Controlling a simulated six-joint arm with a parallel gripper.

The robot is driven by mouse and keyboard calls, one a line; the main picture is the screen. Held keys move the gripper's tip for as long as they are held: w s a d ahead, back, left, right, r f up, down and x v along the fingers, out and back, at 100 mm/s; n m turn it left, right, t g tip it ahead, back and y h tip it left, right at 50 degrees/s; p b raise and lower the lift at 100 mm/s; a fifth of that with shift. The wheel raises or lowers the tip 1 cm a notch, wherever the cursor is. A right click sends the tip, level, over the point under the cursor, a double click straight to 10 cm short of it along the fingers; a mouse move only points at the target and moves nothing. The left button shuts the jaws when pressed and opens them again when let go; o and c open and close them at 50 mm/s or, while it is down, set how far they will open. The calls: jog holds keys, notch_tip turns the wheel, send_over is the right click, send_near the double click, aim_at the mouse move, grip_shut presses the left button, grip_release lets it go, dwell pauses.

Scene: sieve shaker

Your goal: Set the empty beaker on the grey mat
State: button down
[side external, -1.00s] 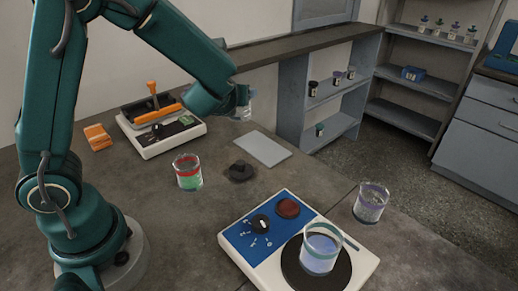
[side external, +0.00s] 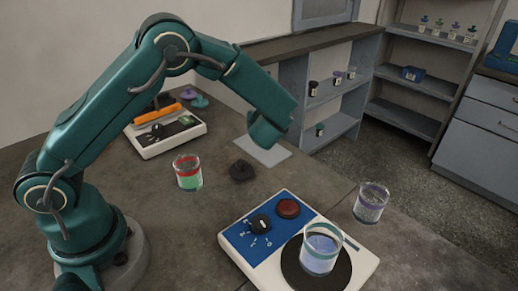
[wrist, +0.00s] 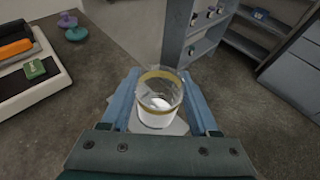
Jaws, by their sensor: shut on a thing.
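The empty beaker (wrist: 159,98), clear glass with a yellow band near its rim, sits upright between the blue fingers of my gripper (wrist: 160,84) in the wrist view. My gripper is shut on it. The grey mat (wrist: 178,127) shows behind and below the beaker, partly covered by it and the fingers. In the side view the mat (side external: 272,155) lies near the back edge of the table, with my wrist over it. My fingers and the beaker are hidden there behind my arm. I cannot tell whether the beaker touches the mat.
A beaker of green liquid with a red band (side external: 188,172) and a dark knob-like piece (side external: 242,171) stand left of the mat. A shaker (side external: 262,245) bears a beaker of blue liquid (side external: 321,247). Another beaker (side external: 370,202) stands right. A white device (side external: 165,145) is at the back left.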

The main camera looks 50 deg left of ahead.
jog(key=shift+w+d+f, duration=0.1)
jog(key=shift+d+f, duration=0.1)
jog(key=shift+f, duration=1.9)
jog(key=shift+f, duration=0.15)
jog(key=shift+c, duration=0.7)
grip_release()
